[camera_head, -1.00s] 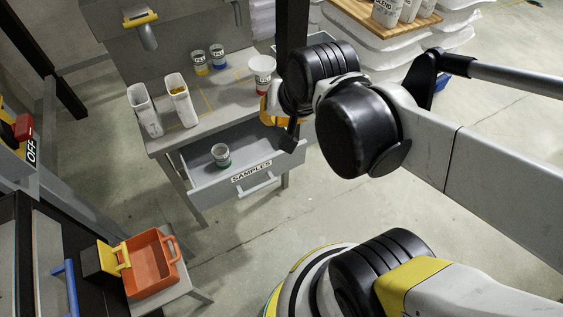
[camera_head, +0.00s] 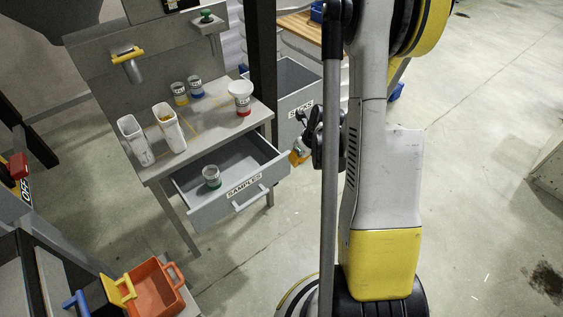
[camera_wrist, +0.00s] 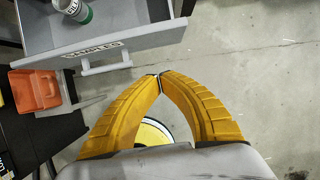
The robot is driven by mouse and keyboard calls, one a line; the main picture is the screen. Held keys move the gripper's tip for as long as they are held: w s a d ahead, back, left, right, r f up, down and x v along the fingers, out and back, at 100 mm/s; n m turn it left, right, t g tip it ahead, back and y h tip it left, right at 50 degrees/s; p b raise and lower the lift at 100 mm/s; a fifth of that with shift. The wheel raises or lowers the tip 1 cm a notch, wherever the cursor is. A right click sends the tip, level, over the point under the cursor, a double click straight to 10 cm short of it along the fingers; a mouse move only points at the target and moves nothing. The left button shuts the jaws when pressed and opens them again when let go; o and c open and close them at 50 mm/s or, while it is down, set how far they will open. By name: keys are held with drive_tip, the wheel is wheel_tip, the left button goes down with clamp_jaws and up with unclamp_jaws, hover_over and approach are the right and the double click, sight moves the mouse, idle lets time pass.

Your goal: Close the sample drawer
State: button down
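The sample drawer (camera_head: 222,205) is a grey drawer labelled "SAMPLES", pulled out from under the grey workbench. Its front and bar handle (camera_head: 251,199) face me. A small jar (camera_head: 211,177) with a green band stands inside it. In the wrist view, the drawer front (camera_wrist: 132,41) and its handle (camera_wrist: 106,67) are at upper left, with the jar (camera_wrist: 72,13) cut off by the top edge. My gripper (camera_wrist: 160,81) has its two yellow fingertips together with nothing between them. In the head view, my gripper (camera_head: 298,155) is just right of the drawer's front corner; contact cannot be told.
The workbench top (camera_head: 205,118) holds white containers, small jars and a white-topped cup (camera_head: 241,97). A grey sacks bin (camera_head: 290,97) stands behind the gripper. An orange box (camera_head: 155,290) sits at lower left. The floor before the drawer is clear.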

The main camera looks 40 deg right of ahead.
sight(282, 163)
drive_tip(key=w+f+b, duration=0.2)
drive_tip(key=f, duration=0.1)
drive_tip(key=w+f+b, duration=0.1)
drive_tip(key=w+f, duration=0.2)
drive_tip(key=w+f+b, duration=0.2)
drive_tip(key=f, duration=0.1)
drive_tip(key=shift+w+a+b, duration=0.1)
drive_tip(key=shift+w+b, duration=0.2)
drive_tip(key=shift+w, duration=0.05)
